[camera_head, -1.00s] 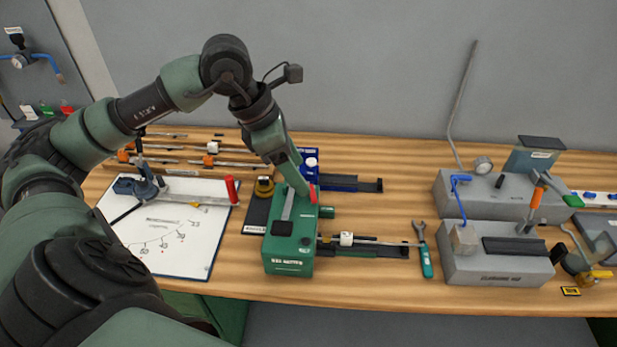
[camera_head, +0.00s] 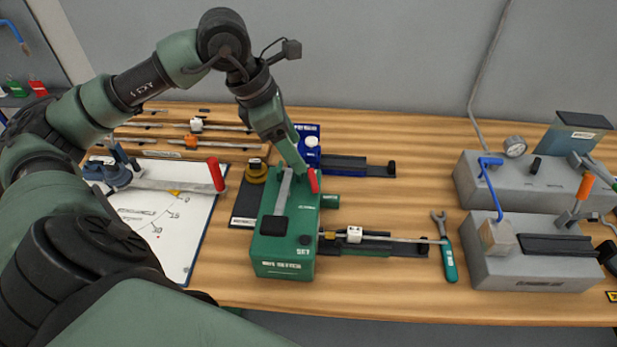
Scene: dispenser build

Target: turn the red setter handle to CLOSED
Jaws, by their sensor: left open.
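The green setter box (camera_head: 290,248) stands on the bench near the middle, with a grey lever ending in a black block (camera_head: 274,226) on its top. A short red handle (camera_head: 313,181) shows at the box's far top edge. My left gripper (camera_head: 302,168) reaches down from above at that edge, right beside the red handle. Its jaws are open, but the fingers are seen edge-on, and I cannot tell whether they touch the handle or straddle it. No CLOSED mark is readable. My right gripper is out of view.
A lever with a red grip (camera_head: 216,174) lies over a white chart board (camera_head: 170,232) at left. A black rail with a white block (camera_head: 354,235) extends right of the box, near a teal wrench (camera_head: 447,260). Grey fixtures (camera_head: 530,262) stand at right.

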